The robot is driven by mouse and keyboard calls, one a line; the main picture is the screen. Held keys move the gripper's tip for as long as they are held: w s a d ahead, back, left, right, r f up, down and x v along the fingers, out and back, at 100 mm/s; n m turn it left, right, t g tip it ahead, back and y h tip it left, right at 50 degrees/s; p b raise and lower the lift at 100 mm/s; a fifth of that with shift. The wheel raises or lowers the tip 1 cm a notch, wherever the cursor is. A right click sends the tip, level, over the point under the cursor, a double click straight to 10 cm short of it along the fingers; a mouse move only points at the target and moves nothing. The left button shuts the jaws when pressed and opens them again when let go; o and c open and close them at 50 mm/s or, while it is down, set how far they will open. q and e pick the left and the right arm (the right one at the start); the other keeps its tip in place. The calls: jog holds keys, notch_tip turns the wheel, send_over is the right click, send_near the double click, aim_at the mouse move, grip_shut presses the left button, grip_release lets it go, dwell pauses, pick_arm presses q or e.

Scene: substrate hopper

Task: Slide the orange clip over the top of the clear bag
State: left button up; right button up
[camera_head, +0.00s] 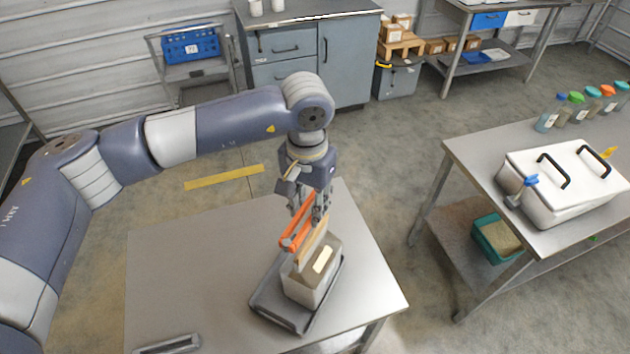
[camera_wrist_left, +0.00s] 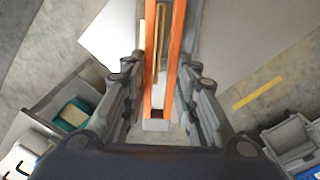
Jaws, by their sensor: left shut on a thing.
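The clear bag (camera_head: 309,286) with pale contents and a cream label stands upright in a grey tray (camera_head: 268,308) on the near table. Its tan top edge sticks up. My left gripper (camera_head: 309,207) comes down from above and is shut on the orange clip (camera_head: 297,236), a long piece with two bars, beside and above the bag's top. In the left wrist view the clip (camera_wrist_left: 175,50) runs between the fingers (camera_wrist_left: 160,72), its bars apart, with a tan strip visible between them. I cannot tell whether the clip touches the bag. My right gripper is out of view.
The near steel table (camera_head: 200,265) is mostly bare, with a dark metal piece (camera_head: 168,344) at its front edge. The right table holds a white lidded box (camera_head: 560,180) and several bottles (camera_head: 575,105). A grey cabinet (camera_head: 345,60) stands at the back.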

pick_arm(q)
jog(key=shift+w+d+f+b, duration=0.15)
jog(key=shift+f+b, duration=0.1)
jog(key=shift+f, duration=0.6)
jog(key=shift+s+d+f+b, duration=0.1)
jog(key=shift+f+b, duration=0.1)
jog(key=shift+f, duration=0.65)
jog(key=shift+w+d+f+b, duration=0.15)
jog(key=shift+f+b, duration=0.1)
jog(key=shift+f, duration=0.6)
notch_tip(320, 180, down, 4)
jog(key=b, duration=0.4)
jog(key=shift+r+b, duration=0.1)
jog(key=shift+b, duration=0.3)
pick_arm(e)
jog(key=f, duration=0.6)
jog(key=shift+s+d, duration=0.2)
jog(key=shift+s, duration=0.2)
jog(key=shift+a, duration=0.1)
pick_arm(q)
jog(key=shift+b, duration=0.6)
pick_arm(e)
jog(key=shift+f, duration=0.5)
